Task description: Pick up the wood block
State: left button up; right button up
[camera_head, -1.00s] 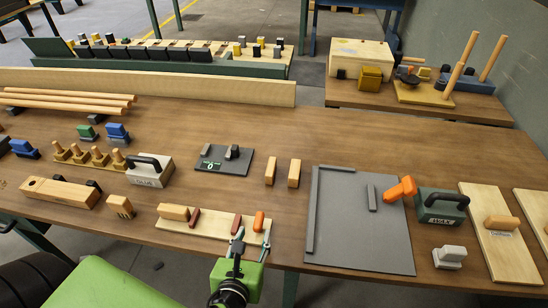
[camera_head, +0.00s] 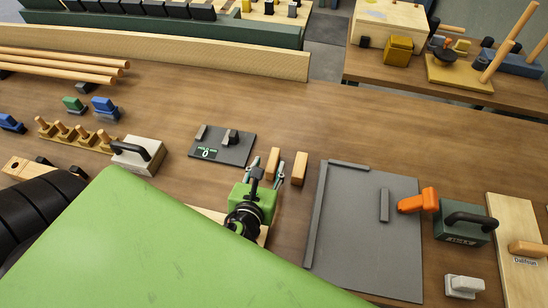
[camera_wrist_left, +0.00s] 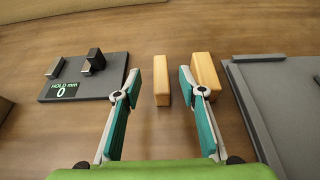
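Two similar wood blocks stand side by side on the table; I cannot tell which one the task names. The left wood block (camera_head: 273,162) also shows in the left wrist view (camera_wrist_left: 161,80), ahead of and between the open fingers. The right wood block (camera_head: 299,168) shows in the left wrist view (camera_wrist_left: 206,76) beyond the right fingertip, partly hidden by it. My left gripper (camera_head: 265,163) is open and empty, its fingers pointing at the left block from the near side. My right gripper is not seen.
A grey gauge plate (camera_head: 222,146) with a display lies left of the blocks. A grey mat (camera_head: 366,235) with raised strips lies right of them. An orange tool (camera_head: 418,201) and a green box (camera_head: 464,220) stand farther right. The table behind the blocks is clear.

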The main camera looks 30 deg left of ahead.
aim_at(275, 153)
pick_arm(q)
jog(key=x, duration=0.3)
jog(key=shift+w, duration=0.2)
jog(key=x, duration=0.3)
jog(key=shift+f+p, duration=0.2)
jog(key=shift+p, duration=0.1)
jog(key=x, duration=0.3)
jog(key=shift+w+f, duration=0.1)
jog(key=shift+f, duration=0.15)
jog(key=shift+w+f, duration=0.15)
jog(key=shift+w, duration=0.1)
grip_shut()
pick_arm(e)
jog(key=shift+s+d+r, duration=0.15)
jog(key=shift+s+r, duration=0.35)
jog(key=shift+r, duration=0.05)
